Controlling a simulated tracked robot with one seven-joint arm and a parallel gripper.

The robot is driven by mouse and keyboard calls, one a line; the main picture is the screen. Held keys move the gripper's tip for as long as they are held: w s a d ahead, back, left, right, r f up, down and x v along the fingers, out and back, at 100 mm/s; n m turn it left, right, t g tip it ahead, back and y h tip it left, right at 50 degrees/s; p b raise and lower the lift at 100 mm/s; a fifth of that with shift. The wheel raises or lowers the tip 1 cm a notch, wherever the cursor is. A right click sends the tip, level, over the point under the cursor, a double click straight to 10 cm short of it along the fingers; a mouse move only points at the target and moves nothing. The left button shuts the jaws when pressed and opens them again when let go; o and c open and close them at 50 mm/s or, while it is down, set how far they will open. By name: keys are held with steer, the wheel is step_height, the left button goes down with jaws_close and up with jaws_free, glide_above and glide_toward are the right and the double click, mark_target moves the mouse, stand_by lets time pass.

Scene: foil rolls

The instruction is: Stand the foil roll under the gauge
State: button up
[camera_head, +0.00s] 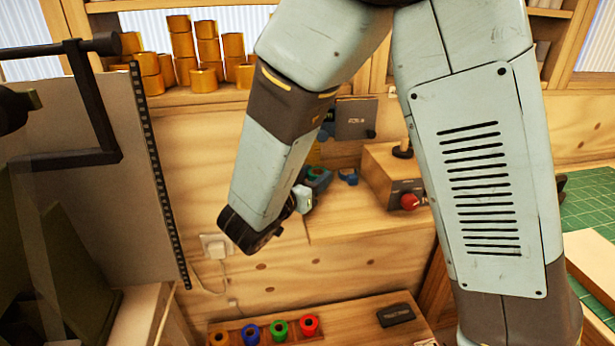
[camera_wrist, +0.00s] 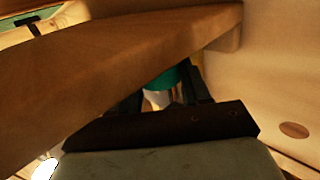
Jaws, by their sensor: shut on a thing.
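In the wrist view my gripper (camera_wrist: 163,84) has its dark fingers closed around a teal roll (camera_wrist: 167,77), with a pale part showing just below the teal. Much of the roll is hidden by the fingers and a wooden edge. In the head view my gripper (camera_head: 318,182) is small and partly hidden beyond my forearm, above a wooden bench top; a little teal shows there. A dark grey box (camera_head: 355,118) with small lettering is on the wall behind; I cannot tell whether it is the gauge. The roll's tilt is unclear.
A wooden block with a red knob (camera_head: 409,202) stands right of my gripper. Orange rolls (camera_head: 207,50) are stacked on a back shelf. A low rack holds orange, blue, green and red rolls (camera_head: 309,325). A wooden board (camera_wrist: 110,75) is close in the wrist view.

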steer(key=o, duration=1.2)
steer(key=shift+o, duration=0.2)
steer(key=v, duration=1.2)
steer(key=shift+r, duration=0.15)
